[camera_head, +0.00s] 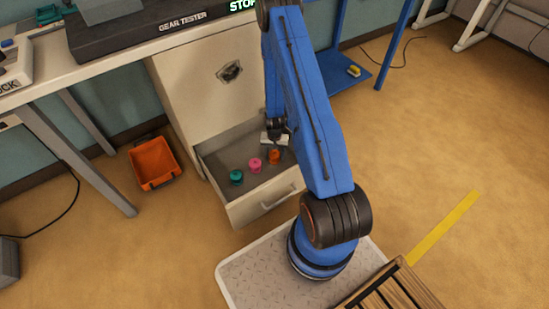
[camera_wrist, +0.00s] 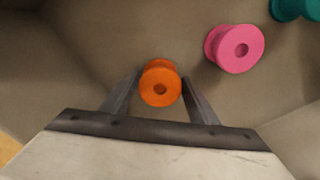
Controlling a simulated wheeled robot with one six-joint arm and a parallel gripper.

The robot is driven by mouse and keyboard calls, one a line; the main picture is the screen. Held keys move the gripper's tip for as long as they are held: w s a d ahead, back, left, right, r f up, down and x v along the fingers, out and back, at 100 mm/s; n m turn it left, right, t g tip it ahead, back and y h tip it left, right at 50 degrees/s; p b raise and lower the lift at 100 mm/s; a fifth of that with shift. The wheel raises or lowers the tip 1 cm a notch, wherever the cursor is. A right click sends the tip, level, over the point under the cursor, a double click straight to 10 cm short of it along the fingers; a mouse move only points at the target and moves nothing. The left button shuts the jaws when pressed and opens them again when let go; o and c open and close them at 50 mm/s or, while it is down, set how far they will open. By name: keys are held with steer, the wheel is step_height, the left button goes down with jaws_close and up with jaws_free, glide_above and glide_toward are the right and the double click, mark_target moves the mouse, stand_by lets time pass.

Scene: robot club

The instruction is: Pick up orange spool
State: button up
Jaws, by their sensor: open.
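The orange spool (camera_head: 274,157) stands in the open drawer (camera_head: 262,207), at the right end of a row of spools. The fingers are apart, one on each side of the spool. A narrow gap shows on each side, though I cannot tell how deep the fingertips reach. In the head view my gripper (camera_head: 276,140) is over the drawer, close to the orange spool.
A pink spool (camera_head: 255,165) and a teal spool (camera_head: 236,177) stand left of the orange one in the drawer. The drawer walls surround them. An orange bin (camera_head: 153,163) is on the floor at left. A gear tester (camera_head: 180,22) sits on the worktop above.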

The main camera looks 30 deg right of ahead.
steer(key=shift+f, duration=0.35)
steer(key=c, duration=0.8)
steer(key=shift+c, duration=0.2)
steer(key=shift+r, duration=0.15)
